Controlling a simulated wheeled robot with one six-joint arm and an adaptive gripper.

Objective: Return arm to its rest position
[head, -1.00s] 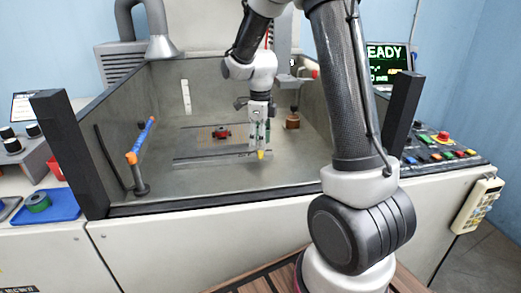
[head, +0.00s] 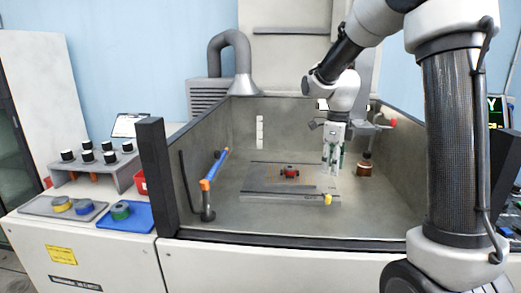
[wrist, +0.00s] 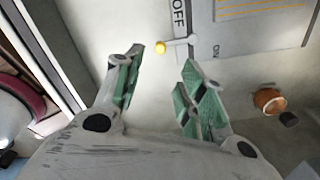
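My gripper (head: 333,166) hangs fingers-down inside the open grey tank, toward its right side in the head view. In the wrist view my gripper (wrist: 158,95) has its two green-padded fingers spread apart with nothing between them. A small yellow-tipped lever (head: 327,199) sits just below and left of the fingers in the head view. In the wrist view the yellow knob (wrist: 160,47) shows beyond the fingertips, beside a plate marked OFF (wrist: 180,20); I see no contact.
A red part (head: 290,171) sits on the tank floor. A copper-coloured cylinder (head: 366,165) stands right of my gripper. A blue nozzle with orange ends (head: 216,166) stands at left. Blue (head: 126,216) and grey trays lie outside left.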

